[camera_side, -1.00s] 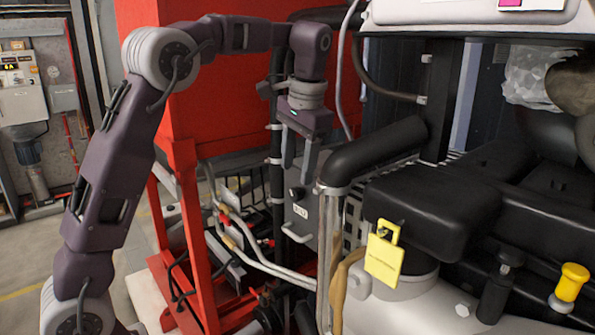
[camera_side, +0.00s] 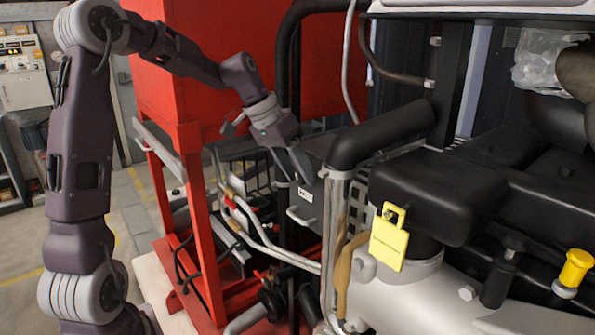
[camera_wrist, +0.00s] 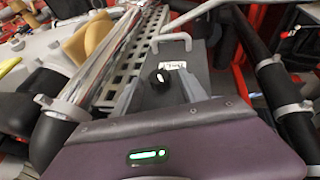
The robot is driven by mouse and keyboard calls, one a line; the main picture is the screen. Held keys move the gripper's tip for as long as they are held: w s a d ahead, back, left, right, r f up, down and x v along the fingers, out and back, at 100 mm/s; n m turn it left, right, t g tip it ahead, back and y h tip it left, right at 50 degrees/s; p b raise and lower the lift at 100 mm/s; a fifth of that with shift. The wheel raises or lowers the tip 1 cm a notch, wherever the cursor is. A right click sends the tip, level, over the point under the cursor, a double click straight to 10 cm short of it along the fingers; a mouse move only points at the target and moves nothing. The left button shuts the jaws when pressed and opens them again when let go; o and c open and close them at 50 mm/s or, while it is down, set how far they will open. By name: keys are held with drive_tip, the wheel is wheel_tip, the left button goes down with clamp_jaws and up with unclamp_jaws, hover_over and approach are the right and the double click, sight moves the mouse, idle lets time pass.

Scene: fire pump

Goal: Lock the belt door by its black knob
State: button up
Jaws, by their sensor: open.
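The belt door is a grey panel (camera_wrist: 202,62) with a small white label (camera_wrist: 174,65) and a bar handle (camera_wrist: 172,43). My gripper (camera_wrist: 158,86) is open, with one finger on each side of the knob in that picture. I cannot tell whether either finger touches it. In the side view my gripper (camera_side: 297,176) tilts down toward the door's upper part (camera_side: 314,189), and the knob is hidden there.
A thick black pipe (camera_side: 385,135) with a silver clamp and pipe stands right of the door, close to my gripper. A red frame (camera_side: 190,215) and red tank (camera_side: 190,100) are at left. A yellow tag (camera_side: 388,243) hangs at front right. A perforated guard (camera_wrist: 130,58) borders the door.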

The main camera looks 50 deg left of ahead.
clamp_jaws()
idle(0.3)
drive_tip(key=y, duration=0.3)
drive_tip(key=shift+d+m+y, duration=0.4)
drive_tip(key=shift+y, duration=0.9)
unclamp_jaws()
